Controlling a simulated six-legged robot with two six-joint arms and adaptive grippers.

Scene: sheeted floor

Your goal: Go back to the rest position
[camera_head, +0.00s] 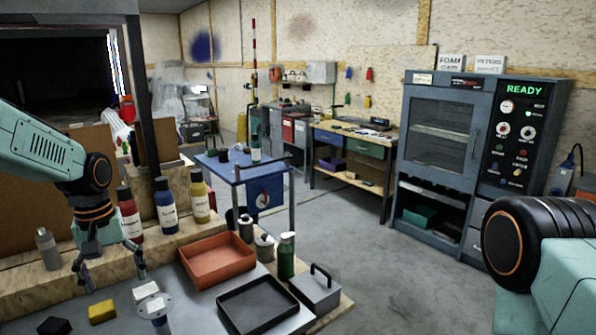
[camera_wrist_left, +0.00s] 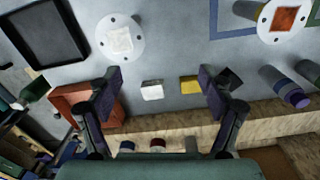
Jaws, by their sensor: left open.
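My left gripper (camera_head: 110,278) is open and empty above the grey workbench top, in front of the bottles. In the left wrist view, its fingers (camera_wrist_left: 159,82) are spread, with a white block (camera_wrist_left: 152,91) and a yellow block (camera_wrist_left: 189,85) visible between them on the surface below. A black block (camera_wrist_left: 229,78) shows beside the right-hand finger. My right arm (camera_head: 545,260) comes in at the right edge of the head view; its gripper is out of view.
An orange-red tray (camera_head: 218,270), a black tray (camera_head: 258,305) and a grey box with a handle (camera_head: 315,290) stand right of my left gripper. Red (camera_head: 130,212), blue (camera_head: 165,207) and yellow (camera_head: 199,203) bottles stand on the wooden ledge behind. Open floor (camera_head: 370,265) lies beyond.

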